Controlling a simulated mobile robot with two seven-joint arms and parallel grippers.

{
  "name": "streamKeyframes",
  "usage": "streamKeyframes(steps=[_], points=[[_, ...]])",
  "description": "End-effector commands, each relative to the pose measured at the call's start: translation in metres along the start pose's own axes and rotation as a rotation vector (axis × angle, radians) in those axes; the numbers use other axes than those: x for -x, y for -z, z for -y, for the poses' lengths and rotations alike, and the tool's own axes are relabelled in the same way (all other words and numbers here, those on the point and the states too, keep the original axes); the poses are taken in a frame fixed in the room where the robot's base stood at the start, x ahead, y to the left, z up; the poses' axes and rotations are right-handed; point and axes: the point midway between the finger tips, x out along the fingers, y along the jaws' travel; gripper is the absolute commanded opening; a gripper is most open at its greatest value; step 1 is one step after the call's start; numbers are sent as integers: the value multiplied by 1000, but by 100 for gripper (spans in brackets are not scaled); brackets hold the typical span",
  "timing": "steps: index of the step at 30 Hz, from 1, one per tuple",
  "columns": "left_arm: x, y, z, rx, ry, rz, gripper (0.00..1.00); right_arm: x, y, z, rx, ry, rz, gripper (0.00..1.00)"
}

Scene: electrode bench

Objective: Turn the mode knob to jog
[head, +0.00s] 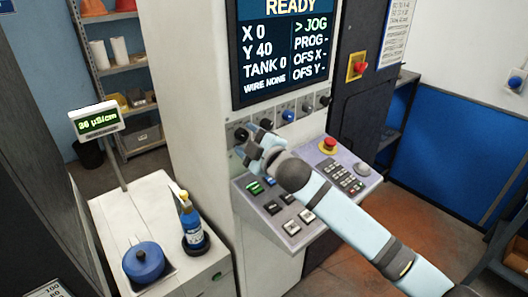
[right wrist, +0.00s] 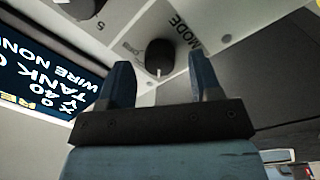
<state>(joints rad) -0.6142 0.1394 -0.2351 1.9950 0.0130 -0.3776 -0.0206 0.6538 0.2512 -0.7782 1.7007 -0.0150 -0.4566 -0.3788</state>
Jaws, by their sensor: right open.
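The mode knob (right wrist: 160,55) is a round black knob with a white pointer mark, beside the printed word MODE in the right wrist view. In the head view it is the leftmost knob (head: 240,134) of the row under the screen, partly behind my gripper. My right gripper (head: 249,143) is at the panel just before this knob. In the right wrist view its two fingers (right wrist: 160,82) are open, and the knob shows beyond and between their tips, not gripped. The screen (head: 282,48) reads READY, with a > mark beside JOG. My left gripper is not in view.
Another black knob (right wrist: 76,8) sits next to the mode knob. A sloped console (head: 295,215) with buttons and a red stop button (head: 328,145) lies below my right arm. A side cabinet (head: 130,215) holds a blue pot (head: 143,262) and a blue bottle (head: 190,220).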

Motion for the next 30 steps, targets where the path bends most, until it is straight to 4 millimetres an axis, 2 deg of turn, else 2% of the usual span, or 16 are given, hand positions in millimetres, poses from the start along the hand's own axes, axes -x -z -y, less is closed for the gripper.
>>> streamKeyframes(steps=[9,15,21,30], points=[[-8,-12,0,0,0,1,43,70,-2,2,1,0,0,58],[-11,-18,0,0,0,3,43,108,-2,2,2,1,1,58],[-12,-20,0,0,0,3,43,125,0,1,1,1,1,58],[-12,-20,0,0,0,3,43,127,0,0,0,1,1,58]])
